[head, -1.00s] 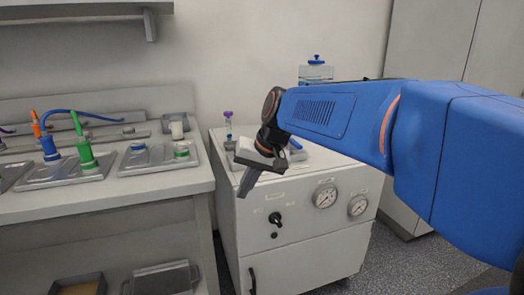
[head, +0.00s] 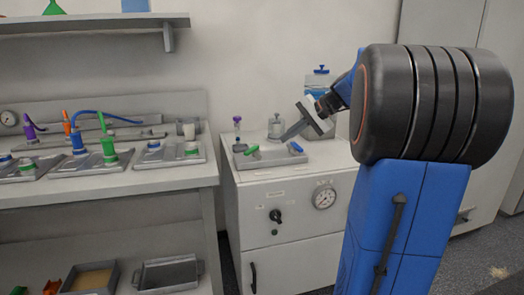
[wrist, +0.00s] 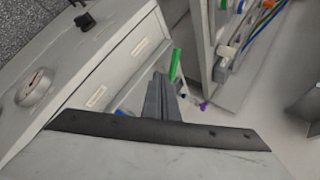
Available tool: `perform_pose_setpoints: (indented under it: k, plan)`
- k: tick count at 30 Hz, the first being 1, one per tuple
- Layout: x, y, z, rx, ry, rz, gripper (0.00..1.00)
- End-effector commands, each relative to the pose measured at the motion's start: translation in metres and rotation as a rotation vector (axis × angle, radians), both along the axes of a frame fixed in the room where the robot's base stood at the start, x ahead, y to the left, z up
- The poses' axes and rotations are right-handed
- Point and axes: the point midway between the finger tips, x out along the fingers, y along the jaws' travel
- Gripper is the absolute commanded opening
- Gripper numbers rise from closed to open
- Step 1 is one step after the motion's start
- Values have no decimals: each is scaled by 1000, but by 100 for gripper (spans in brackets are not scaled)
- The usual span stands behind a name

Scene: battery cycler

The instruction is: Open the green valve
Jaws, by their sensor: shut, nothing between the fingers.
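The green valve handle (head: 251,150) is a short green lever at the left end of a grey tray on top of the white cabinet. In the wrist view the green handle (wrist: 175,64) shows just beyond and right of my fingertips. My gripper (head: 284,138) is shut and empty, pointing down and left above the tray, right of the green handle. It appears apart from the handle. The shut fingers also show in the wrist view (wrist: 158,78). The valve body below the handle is too small to make out.
A blue handle (head: 296,147) sits at the tray's right end. A blue-lidded container (head: 320,83) is at the back. The cabinet front carries a gauge (head: 323,198) and a black knob (head: 276,216).

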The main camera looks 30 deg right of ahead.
Motion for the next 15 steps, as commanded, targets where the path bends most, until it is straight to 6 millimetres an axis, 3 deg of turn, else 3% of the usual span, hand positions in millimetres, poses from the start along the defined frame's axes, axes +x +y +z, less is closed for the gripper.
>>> perform_pose_setpoints:
  k: [15]
  plan:
    - [6, 3, -5, 2, 0, 1, 0]
